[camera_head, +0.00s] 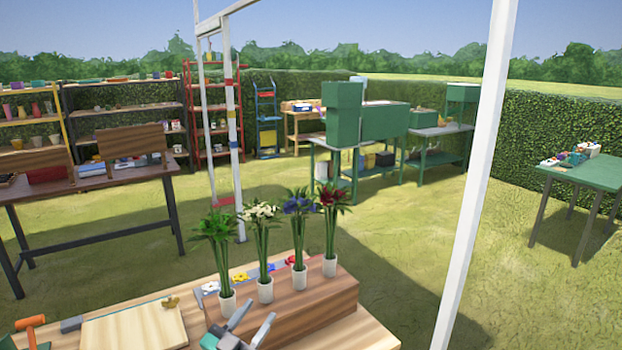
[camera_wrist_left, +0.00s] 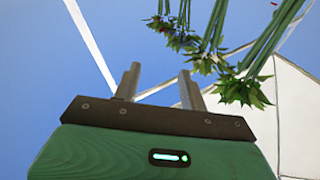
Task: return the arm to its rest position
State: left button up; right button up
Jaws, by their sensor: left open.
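My left gripper (camera_head: 259,310) is at the bottom of the head view, in front of the wooden block that carries the flowers. Its two grey fingers are apart, with nothing seen between them. In the left wrist view the open fingers (camera_wrist_left: 159,80) point toward sky, with leafy green stems (camera_wrist_left: 240,88) beyond them at the upper right. My right gripper is not in view.
Several flowers in white pots (camera_head: 265,290) stand in a row on the wooden block (camera_head: 315,312). A pale board (camera_head: 135,328) and an orange-headed hammer (camera_head: 31,322) lie to the left. A white post (camera_head: 478,180) rises at the right.

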pick_arm(q)
jog(key=s+a+f+n+g+y, duration=0.5)
jog(key=s+a+f+n+y, duration=0.4)
jog(key=s+f+y, duration=0.35)
jog(key=s+a+f+m+g+h, duration=0.1)
jog(key=s+f+g, duration=0.4)
jog(key=s, duration=0.6)
jog(key=s+a+f+m+g+h, duration=0.15)
jog(key=s+f+g, duration=0.35)
jog(key=s, duration=0.5)
notch_tip(320, 180, down, 30)
jog(key=g, duration=0.1)
jog(key=s+a+f+g, duration=0.1)
jog(key=s+a+f, duration=0.2)
jog(key=s+f, duration=1.6)
jog(key=shift+s+f+y, duration=0.3)
jog(key=shift+s+f, duration=0.05)
jog(key=shift+s, duration=0.1)
